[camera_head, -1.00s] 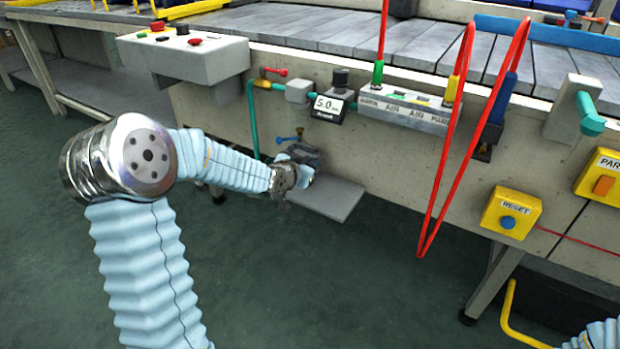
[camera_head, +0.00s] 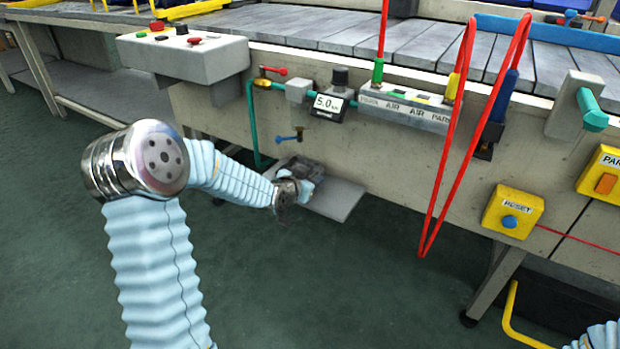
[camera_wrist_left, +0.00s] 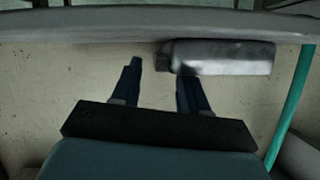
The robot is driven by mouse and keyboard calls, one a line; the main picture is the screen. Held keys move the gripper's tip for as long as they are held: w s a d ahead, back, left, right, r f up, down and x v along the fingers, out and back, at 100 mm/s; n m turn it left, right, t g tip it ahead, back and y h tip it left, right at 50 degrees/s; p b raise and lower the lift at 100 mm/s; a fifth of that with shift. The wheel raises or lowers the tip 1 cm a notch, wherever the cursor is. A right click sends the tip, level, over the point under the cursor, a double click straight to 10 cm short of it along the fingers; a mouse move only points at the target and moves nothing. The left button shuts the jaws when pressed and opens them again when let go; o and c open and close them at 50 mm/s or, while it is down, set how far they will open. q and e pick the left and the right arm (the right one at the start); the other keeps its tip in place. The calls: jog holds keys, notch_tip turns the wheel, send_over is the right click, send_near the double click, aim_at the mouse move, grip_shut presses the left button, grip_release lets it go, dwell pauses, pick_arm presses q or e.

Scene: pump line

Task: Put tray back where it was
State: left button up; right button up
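A small dark grey tray (camera_head: 302,167) is at the grey shelf plate (camera_head: 345,196), low on the bench front; whether it rests fully on the plate I cannot tell. My left gripper (camera_head: 312,186) is at the tray's near side, and its fingers are hard to make out in the head view. A grey metallic piece, probably the tray (camera_wrist_left: 222,57), lies by the right-hand fingertip. My right gripper is out of view.
Above the shelf are a blue-handled valve (camera_head: 290,137), a teal pipe (camera_head: 251,125) and a pressure gauge (camera_head: 329,104). A red hose (camera_head: 447,150) hangs to the right, beside a yellow reset box (camera_head: 511,212). The floor in front is clear.

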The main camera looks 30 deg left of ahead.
pick_arm(q)
jog(key=shift+r+p, duration=0.3)
jog(key=shift+p, duration=0.05)
jog(key=v, duration=1.2)
jog(key=s+d+f+n+g+h, duration=0.15)
jog(key=d+f, duration=0.25)
jog(key=f, duration=0.4)
jog(key=s+d+f+g, duration=0.3)
jog(key=d+f, duration=0.2)
jog(key=f, duration=0.2)
jog(key=s+d+f+n+g+h, duration=0.1)
jog(key=s+d+f+g, duration=0.2)
jog(key=f, duration=0.5)
jog(key=s+d+f+n+g+h, duration=0.1)
jog(key=s+d+f+n+g, duration=0.1)
jog(key=s+d+f+g, duration=0.65)
jog(key=s+d+r+t+p, duration=0.1)
jog(key=s+r+t+p, duration=0.2)
jog(key=r+p, duration=0.3)
jog(key=s+p, duration=0.1)
jog(key=p, duration=0.2)
jog(key=shift+s+d+r+m, duration=0.1)
jog(key=shift+s+m, duration=0.05)
jog(key=shift+m, duration=0.1)
